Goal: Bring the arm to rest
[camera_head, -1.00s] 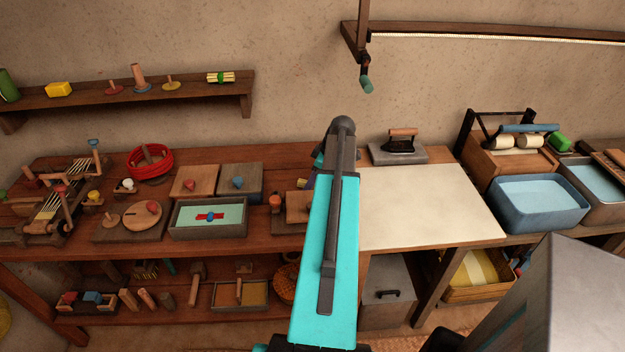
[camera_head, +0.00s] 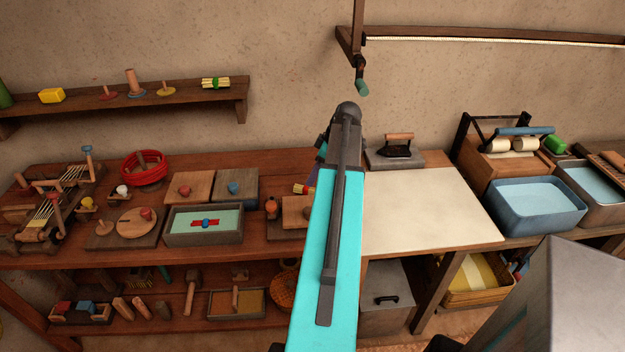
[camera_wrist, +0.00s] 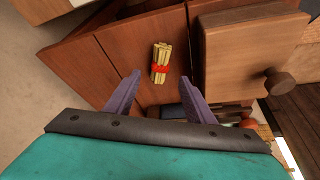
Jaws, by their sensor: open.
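My gripper (camera_wrist: 160,76) shows in the wrist view as two purple fingers spread apart, with nothing between them in their grasp. A small bundle of pale sticks with a red band (camera_wrist: 161,63) lies on the brown wood beyond the fingertips. It also shows in the head view (camera_head: 302,189), just left of my arm. In the head view my turquoise arm (camera_head: 332,250) reaches up the middle of the picture over the workbench, and it hides most of the gripper.
A wooden box with a round knob (camera_wrist: 240,55) stands right of the fingers. Left of the arm, the bench (camera_head: 100,252) is crowded with a tray (camera_head: 205,239), boards and toys. The pale board (camera_head: 425,210) on the right is bare, with an iron (camera_head: 396,151) behind it.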

